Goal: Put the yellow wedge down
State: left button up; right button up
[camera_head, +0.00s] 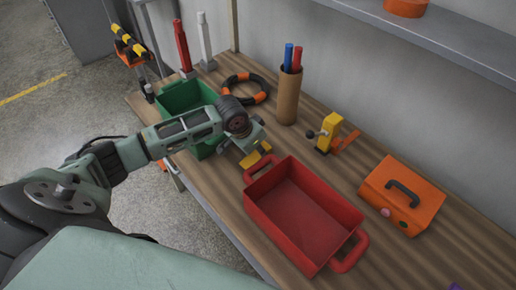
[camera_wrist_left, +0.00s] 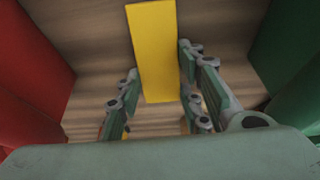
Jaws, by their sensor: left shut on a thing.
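The yellow wedge (camera_head: 256,157) is at my left gripper (camera_head: 252,147), between the green bin and the red tray in the head view. In the left wrist view, the wedge (camera_wrist_left: 152,50) is a flat yellow strip between the two fingers of my left gripper (camera_wrist_left: 160,95), which is shut on it. It is over the wooden bench top, low down; I cannot tell whether it touches the wood. Part of it is hidden by the gripper in the head view. My right gripper is not in view.
The red tray (camera_head: 258,205) is empty, just right of the wedge. The green bin (camera_head: 176,91) stands left, partly behind my arm. A black-orange ring (camera_head: 264,90), brown pen cup (camera_head: 288,100), yellow tool (camera_head: 328,131) and orange toolbox (camera_head: 402,198) stand farther back or right.

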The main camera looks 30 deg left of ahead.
pick_arm(q)
jog(key=o, duration=1.2)
